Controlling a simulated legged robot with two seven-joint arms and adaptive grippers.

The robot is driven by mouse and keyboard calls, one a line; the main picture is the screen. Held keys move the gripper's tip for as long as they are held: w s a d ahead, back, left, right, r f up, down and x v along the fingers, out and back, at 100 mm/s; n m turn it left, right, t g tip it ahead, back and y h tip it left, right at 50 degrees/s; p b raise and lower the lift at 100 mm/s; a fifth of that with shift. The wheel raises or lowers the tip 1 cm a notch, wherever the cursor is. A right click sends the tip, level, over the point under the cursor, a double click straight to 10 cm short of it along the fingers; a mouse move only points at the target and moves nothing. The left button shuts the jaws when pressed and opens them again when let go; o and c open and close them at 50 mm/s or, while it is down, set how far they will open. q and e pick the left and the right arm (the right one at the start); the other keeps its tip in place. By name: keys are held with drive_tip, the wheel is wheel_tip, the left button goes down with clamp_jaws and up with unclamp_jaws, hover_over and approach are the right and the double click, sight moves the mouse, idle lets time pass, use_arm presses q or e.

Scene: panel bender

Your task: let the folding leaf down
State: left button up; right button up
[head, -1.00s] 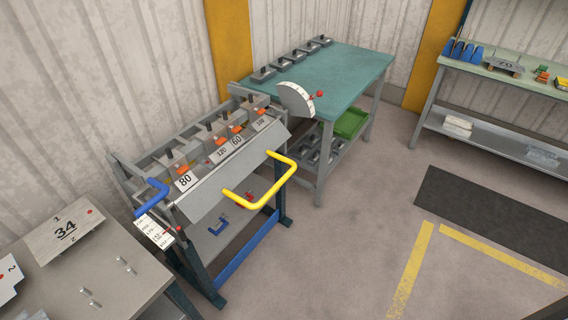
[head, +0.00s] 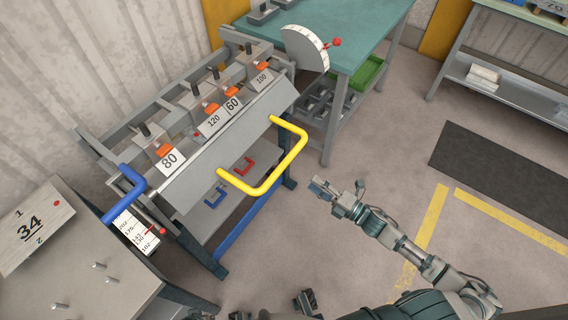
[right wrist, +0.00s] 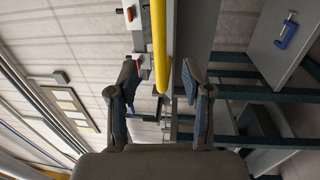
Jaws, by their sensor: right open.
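The folding leaf (head: 228,150) is a grey sloping plate along the front of the panel bender. A yellow U-shaped handle (head: 291,165) stands out from it. My right gripper (head: 322,188) is open and empty, to the right of the handle and apart from it. In the right wrist view the yellow handle (right wrist: 159,45) shows in line with the gap between the open fingers (right wrist: 158,78), beyond them. Dark parts at the bottom edge of the head view seem to be my left gripper (head: 305,299); its jaws are not clear.
Clamping blocks marked 80 (head: 169,160), 120, 60 and 100 line the bender's top. A blue handle (head: 126,197) and a scale are at its left end. A green-topped table (head: 358,30) stands behind.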

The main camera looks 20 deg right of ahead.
sight(285, 164)
drive_tip(key=x, duration=1.1)
drive_tip(key=shift+w+a+b, duration=0.2)
drive_tip(key=shift+w+b, duration=0.15)
use_arm(q)
drive_tip(key=shift+v, duration=1.25)
use_arm(e)
drive_tip(key=shift+w+a, duration=0.3)
drive_tip(key=shift+c, duration=0.2)
drive_tip(key=shift+d, duration=0.1)
clamp_jaws()
